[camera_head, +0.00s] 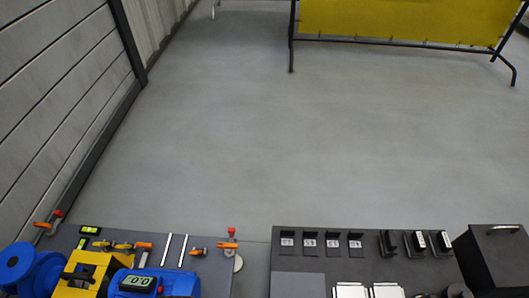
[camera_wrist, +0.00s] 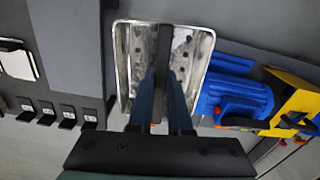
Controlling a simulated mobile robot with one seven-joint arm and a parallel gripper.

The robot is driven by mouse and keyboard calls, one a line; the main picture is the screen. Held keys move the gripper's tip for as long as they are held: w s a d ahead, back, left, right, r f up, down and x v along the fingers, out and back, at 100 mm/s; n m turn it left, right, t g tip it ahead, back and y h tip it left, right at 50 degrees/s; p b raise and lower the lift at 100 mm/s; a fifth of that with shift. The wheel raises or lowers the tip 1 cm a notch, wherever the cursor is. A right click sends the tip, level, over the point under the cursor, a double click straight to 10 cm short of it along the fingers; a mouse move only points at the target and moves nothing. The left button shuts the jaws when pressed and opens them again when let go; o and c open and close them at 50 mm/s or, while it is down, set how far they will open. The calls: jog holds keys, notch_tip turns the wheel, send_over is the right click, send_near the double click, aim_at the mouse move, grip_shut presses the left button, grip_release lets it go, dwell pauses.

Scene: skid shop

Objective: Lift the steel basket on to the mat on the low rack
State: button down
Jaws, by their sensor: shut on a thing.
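The steel basket (camera_wrist: 196,48) is a shiny, shallow rectangular tray with small holes, under my gripper in the wrist view. A dark bar handle runs across its middle. My gripper (camera_wrist: 164,82) has its two dark blue fingers shut on this handle. The fingers and handle hide part of the basket's floor. A flat grey square, which looks like the mat (camera_wrist: 66,40), lies just left of the basket there. In the head view the mat (camera_head: 298,285) is at the bottom edge, on the dark low rack (camera_head: 350,262). Neither my gripper nor the basket shows in the head view.
A blue motor (camera_wrist: 237,100) and yellow stand (camera_wrist: 292,108) are close right of the basket. Open floor (camera_head: 270,130) lies behind.

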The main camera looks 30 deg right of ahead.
jog(key=s+f, duration=0.1)
jog(key=s, duration=0.1)
jog(key=s+f+m, duration=0.2)
jog(key=s+f, duration=0.1)
jog(key=shift+s+d, duration=0.35)
jog(key=shift+d, duration=0.05)
jog(key=s+d+f+m, duration=0.5)
jog(key=s+d+m, duration=0.2)
jog(key=s+d, duration=0.15)
jog(key=w+d+r+m+b, duration=0.1)
jog(key=w+d+m, duration=0.35)
jog(key=d, duration=0.25)
jog(key=w+d+r+m+b, duration=0.1)
jog(key=w+d+r+m, duration=0.15)
jog(key=d+m, duration=0.4)
jog(key=shift+n, duration=0.4)
jog(key=f+b, duration=0.7)
jog(key=shift+w+d+f+b, duration=0.1)
jog(key=shift+d+f+b, duration=0.15)
jog(key=shift+b, duration=0.05)
jog(key=shift+p, duration=0.4)
jog(key=shift+f, duration=0.15)
jog(key=shift+f+p, duration=0.4)
jog(key=shift+f, duration=0.25)
